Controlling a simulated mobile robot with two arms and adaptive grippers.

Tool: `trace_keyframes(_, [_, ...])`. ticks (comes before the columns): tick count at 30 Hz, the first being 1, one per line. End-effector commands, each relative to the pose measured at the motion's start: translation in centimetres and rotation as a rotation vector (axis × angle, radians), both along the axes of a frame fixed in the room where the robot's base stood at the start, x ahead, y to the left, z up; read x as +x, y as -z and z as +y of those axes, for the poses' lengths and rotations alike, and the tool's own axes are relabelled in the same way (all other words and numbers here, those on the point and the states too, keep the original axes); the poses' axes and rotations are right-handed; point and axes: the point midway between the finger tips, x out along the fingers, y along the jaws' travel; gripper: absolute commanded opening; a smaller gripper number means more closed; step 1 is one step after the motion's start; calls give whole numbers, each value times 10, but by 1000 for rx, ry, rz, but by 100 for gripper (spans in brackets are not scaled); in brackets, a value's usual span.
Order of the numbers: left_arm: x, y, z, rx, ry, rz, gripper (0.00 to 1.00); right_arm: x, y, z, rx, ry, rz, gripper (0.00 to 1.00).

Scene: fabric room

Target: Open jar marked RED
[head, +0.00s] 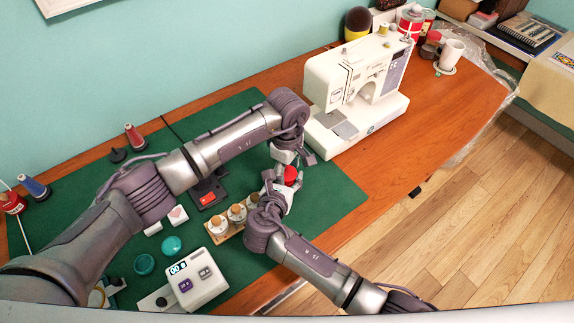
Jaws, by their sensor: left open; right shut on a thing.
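A small red-topped item (290,174), apparently the jar with its red lid, is at the right end of the row on the green mat. Its body is mostly hidden by my gripper. My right gripper (278,192) comes up from the lower right and is shut on it, low at its side. My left gripper (291,156) hangs just above and behind the red top, pointing down, with its fingers open. Whether a finger touches the red top cannot be told. Several jars with tan tops (237,212) stand in a wooden rack beside my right gripper; their markings are too small to read.
A white sewing machine (350,85) stands close to the right of my grippers. A black holder with a red face (208,198) lies under my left arm. A white device with a display (197,277) and teal discs (172,245) are at the front left. The mat's right part (335,195) is clear.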

Motion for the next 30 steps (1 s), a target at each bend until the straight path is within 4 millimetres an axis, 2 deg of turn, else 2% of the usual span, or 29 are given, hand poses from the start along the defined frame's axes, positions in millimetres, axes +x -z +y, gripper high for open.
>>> trace_keyframes(3, [0, 0, 0, 0, 0, 0, 64, -1, 3, 0, -1, 0, 5, 0])
trace_keyframes(4, [0, 0, 0, 0, 0, 0, 60, -1, 3, 0, -1, 0, 5, 0])
trace_keyframes(13, [0, 0, 0, 0, 0, 0, 12, -1, 3, 0, -1, 0, 5, 0])
trace_keyframes(17, [0, 0, 0, 0, -45, 0, 11, -1, 3, 0, -1, 0, 5, 0])
trace_keyframes(25, [0, 0, 0, -1, -456, 1, 11, -1, 3, 0, -1, 0, 5, 0])
trace_keyframes(30, [0, 0, 0, -1, -587, 0, 11, -1, 3, 0, -1, 0, 6, 0])
